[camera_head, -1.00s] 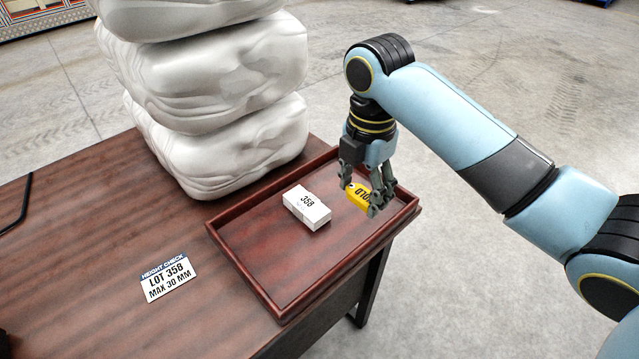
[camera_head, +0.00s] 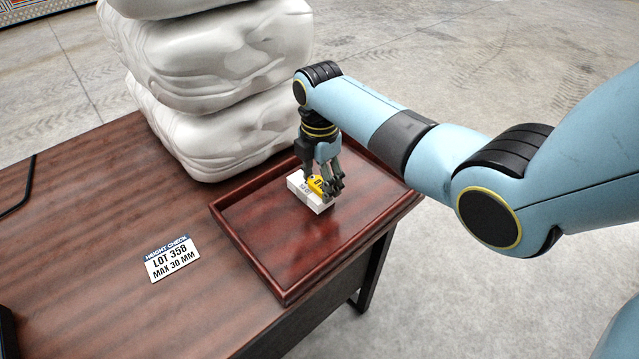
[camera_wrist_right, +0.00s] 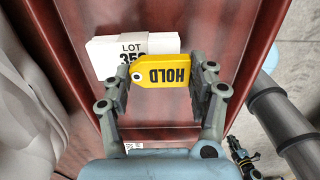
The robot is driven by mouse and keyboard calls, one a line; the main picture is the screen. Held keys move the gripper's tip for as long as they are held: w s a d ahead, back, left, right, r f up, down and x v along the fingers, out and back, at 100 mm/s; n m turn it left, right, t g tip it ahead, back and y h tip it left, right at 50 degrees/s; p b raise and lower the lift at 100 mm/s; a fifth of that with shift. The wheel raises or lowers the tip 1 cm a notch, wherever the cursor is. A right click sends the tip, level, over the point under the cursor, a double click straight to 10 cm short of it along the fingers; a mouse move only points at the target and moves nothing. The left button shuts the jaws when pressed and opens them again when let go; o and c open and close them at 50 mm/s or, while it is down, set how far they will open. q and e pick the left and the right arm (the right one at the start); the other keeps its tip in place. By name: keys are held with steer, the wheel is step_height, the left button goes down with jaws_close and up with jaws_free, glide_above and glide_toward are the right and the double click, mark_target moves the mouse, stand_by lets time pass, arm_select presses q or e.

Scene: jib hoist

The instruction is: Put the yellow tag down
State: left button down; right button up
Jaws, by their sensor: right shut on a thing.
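The yellow tag (camera_head: 317,184), marked HOLD, is between the fingers of my right gripper (camera_head: 325,188), which is shut on it. In the right wrist view the tag (camera_wrist_right: 162,75) spans between both fingertips (camera_wrist_right: 163,78). A white block (camera_head: 304,188) with LOT and a number on it lies in the tray; it shows in the right wrist view (camera_wrist_right: 115,50) partly covered by the tag. The tag is over or just above the block's edge; I cannot tell whether they touch.
The red-brown tray (camera_head: 262,277) stands at the desk's right edge, its front half bare. A white sign (camera_head: 171,258) reading LOT 358 MAX 30 MM lies on the desk (camera_head: 100,215). Stacked white sacks (camera_head: 230,130) rise close behind the tray's left side.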

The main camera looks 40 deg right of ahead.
mark_target(319, 184)
steer(key=shift+f, duration=0.6)
steer(key=o, duration=0.9)
steer(key=shift+f, duration=0.1)
steer(key=shift+o, duration=0.2)
step_height(319, 184, up, 12)
steer(key=p, duration=0.1)
